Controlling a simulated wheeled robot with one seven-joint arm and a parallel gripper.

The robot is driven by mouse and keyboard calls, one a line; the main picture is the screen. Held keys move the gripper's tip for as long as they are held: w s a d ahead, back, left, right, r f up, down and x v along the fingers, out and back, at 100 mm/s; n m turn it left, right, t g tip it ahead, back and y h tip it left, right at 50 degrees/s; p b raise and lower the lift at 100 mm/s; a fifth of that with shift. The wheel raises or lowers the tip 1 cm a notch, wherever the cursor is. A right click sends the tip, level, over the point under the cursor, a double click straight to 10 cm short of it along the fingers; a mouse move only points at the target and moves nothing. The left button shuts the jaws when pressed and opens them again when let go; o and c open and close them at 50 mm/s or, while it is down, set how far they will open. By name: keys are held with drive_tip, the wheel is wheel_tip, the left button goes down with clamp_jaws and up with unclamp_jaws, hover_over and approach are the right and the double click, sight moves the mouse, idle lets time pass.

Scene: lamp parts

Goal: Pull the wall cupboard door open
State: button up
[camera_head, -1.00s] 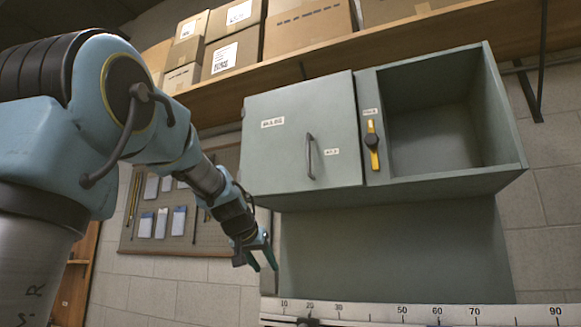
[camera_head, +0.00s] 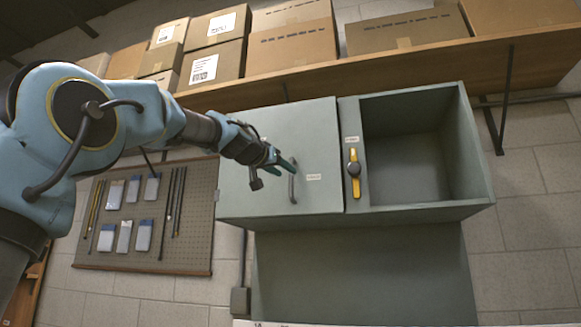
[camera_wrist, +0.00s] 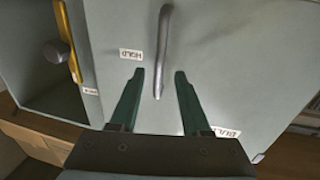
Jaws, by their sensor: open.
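The wall cupboard (camera_head: 405,213) hangs on the wall, with a grey-green door (camera_head: 262,195) on its left half. The door looks shut. A dark vertical bar handle (camera_head: 292,184) sits near the door's right edge; it also shows in the wrist view (camera_wrist: 162,50). My gripper (camera_head: 287,165) is in front of the door by the handle's upper part. In the wrist view my gripper (camera_wrist: 158,75) is open, and the handle's near end lies between the two green fingers without visible contact. The depth between fingers and handle is hard to tell.
A yellow latch with a dark knob (camera_head: 354,172) is on the panel right of the door. The right compartment (camera_head: 408,135) is open and empty. A shelf (camera_head: 400,68) with cardboard boxes runs above. A pegboard (camera_head: 185,240) hangs at left.

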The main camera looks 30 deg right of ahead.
sight(290, 175)
drive_tip(key=shift+p+x, duration=1.85)
drive_tip(key=shift+x, duration=0.8)
drive_tip(key=shift+c, duration=0.2)
clamp_jaws()
